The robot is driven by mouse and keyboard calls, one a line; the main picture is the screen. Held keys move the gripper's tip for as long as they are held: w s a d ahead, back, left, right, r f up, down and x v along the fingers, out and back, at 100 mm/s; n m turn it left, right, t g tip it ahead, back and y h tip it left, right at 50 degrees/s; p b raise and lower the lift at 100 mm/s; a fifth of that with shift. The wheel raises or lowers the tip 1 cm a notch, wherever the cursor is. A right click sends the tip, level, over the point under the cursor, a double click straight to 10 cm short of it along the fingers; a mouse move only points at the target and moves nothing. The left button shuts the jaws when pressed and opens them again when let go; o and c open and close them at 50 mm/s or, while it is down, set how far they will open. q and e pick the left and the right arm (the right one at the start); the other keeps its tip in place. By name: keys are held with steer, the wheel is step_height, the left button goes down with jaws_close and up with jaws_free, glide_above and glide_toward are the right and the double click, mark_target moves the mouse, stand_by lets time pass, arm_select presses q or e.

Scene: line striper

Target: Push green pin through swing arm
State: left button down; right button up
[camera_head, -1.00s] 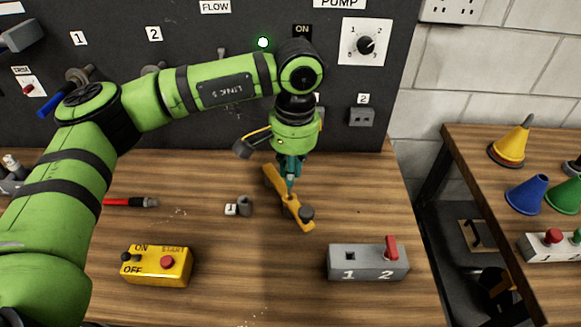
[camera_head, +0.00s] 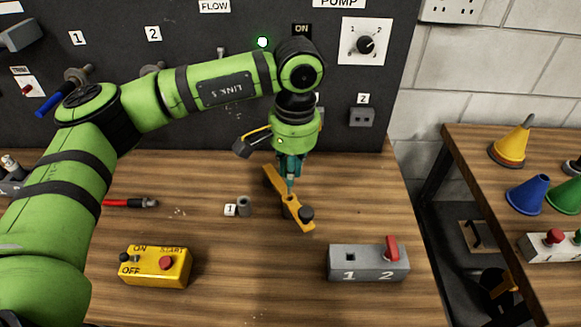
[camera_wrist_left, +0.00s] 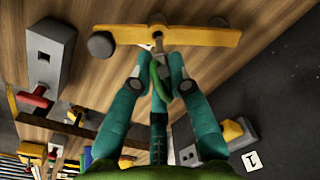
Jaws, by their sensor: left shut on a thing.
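The swing arm (camera_head: 272,181) is a yellow bar with a dark knob at its near end, lying at a slant above the middle of the table. My left gripper (camera_head: 290,178) points down over the middle of the swing arm. In the left wrist view, the swing arm (camera_wrist_left: 195,37) crosses the top, with its grey knob on the left. The teal fingers (camera_wrist_left: 157,85) of my left gripper are closed around the green pin (camera_wrist_left: 158,76), whose curved green part shows between them. The pin's lower end meets the bar's middle; how deep it sits is hidden.
A grey two-switch box (camera_head: 368,263) with a red lever stands front right, a yellow ON/OFF box (camera_head: 157,267) front left. A small grey post (camera_head: 244,206) by label 1 stands left of the swing arm. A dark panel (camera_head: 230,120) rises behind.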

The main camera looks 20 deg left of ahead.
mark_target(291, 194)
arm_select(q)
steer(key=shift+f+b, duration=2.8)
steer(key=shift+b, duration=0.05)
stand_by(1.2)
steer(key=c, duration=0.8)
jaws_free()
steer(key=shift+r, duration=0.15)
steer(key=shift+d+r+p, duration=0.2)
steer(key=shift+r+p, duration=1.8)
steer(key=shift+r, duration=1.45)
steer(key=shift+s, duration=0.1)
steer(key=shift+f, duration=0.1)
